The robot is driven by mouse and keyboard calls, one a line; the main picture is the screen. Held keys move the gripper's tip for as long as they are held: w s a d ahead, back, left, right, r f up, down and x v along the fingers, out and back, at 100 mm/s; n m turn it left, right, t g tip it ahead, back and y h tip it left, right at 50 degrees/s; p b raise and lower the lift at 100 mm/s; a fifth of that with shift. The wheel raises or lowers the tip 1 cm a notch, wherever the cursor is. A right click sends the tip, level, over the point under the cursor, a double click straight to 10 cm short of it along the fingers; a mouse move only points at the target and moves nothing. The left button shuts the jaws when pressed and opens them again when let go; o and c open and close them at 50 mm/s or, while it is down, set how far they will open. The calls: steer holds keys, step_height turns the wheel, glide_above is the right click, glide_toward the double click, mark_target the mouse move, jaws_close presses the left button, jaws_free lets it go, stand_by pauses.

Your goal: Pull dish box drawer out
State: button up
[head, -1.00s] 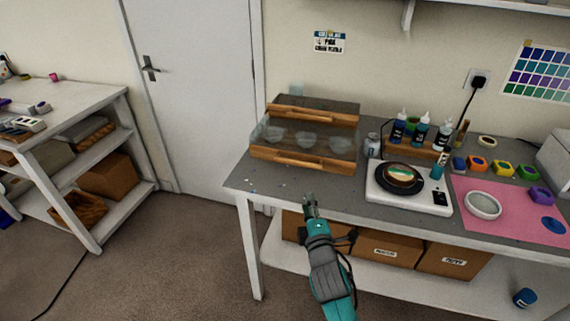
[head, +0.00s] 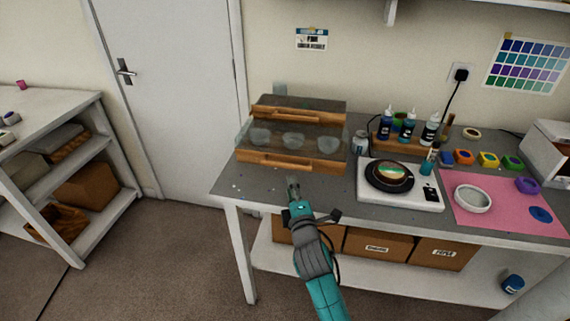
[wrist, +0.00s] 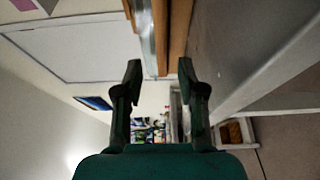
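The dish box (head: 340,120) is a clear case with wooden bars on the grey workbench, and several clear dishes (head: 293,140) show inside. Its near side is a wooden drawer front (head: 248,155) with a long wooden handle (head: 285,161). The drawer looks closed. In the wrist view my gripper (wrist: 160,72) is open and empty.
To the right on the bench (head: 240,185) are a white scale (head: 405,200) with a round black piece, bottles (head: 408,128) in a wooden rack, and a pink mat (head: 500,215). Cardboard boxes (head: 375,243) sit on the shelf below. The bench front left of the mat is mostly clear.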

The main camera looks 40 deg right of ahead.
mark_target(286, 167)
steer(key=x, duration=1)
steer(key=shift+w, duration=0.1)
jaws_close()
